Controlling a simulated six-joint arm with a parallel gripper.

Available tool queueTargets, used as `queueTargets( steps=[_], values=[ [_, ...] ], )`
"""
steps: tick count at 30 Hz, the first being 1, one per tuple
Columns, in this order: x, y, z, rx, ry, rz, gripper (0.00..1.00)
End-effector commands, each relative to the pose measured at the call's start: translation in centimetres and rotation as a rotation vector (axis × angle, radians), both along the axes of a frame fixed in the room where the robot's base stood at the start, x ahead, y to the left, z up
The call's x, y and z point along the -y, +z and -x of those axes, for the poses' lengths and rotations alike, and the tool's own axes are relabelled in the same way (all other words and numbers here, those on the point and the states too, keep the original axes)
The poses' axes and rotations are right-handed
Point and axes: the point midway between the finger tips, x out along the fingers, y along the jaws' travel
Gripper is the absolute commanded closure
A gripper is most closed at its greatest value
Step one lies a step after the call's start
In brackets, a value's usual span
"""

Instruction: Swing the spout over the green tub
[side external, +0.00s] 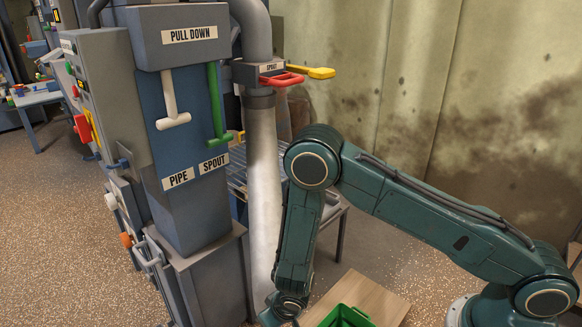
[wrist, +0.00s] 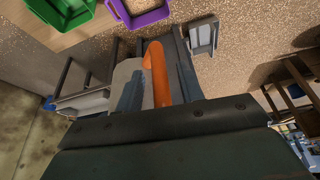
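The spout pipe (side external: 262,190) is a grey vertical tube on the elevator's right side, its lower end hidden behind my arm. A red handle (side external: 283,79) and a yellow handle (side external: 318,72) stick out near its "SPOUT" label. The green tub (side external: 345,317) is at the bottom edge, partly cut off; it also shows in the wrist view (wrist: 62,10). My gripper (wrist: 160,85) is low by the pipe, its fingers hidden in the side view. In the wrist view its fingers stand apart around an orange bar (wrist: 157,72), with a gap visible on the right.
A purple tub (wrist: 138,14) sits beside the green one. The elevator housing (side external: 190,110) carries a white "PIPE" handle (side external: 170,100) and a green "SPOUT" handle (side external: 215,105). A wall (side external: 430,90) stands behind. Open speckled floor (side external: 60,230) lies left.

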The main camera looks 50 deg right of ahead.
Motion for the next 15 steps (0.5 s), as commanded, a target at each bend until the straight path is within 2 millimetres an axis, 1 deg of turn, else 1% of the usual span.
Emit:
queueTargets(
  steps=[10,11,15],
  values=[
    [0.01,-0.25,-0.11,0.0,0.0,0.0,0.62],
    [0.01,-0.25,-0.11,0.0,0.0,0.0,0.64],
    [0.01,-0.24,-0.11,0.0,0.0,0.0,0.92]
  ],
)
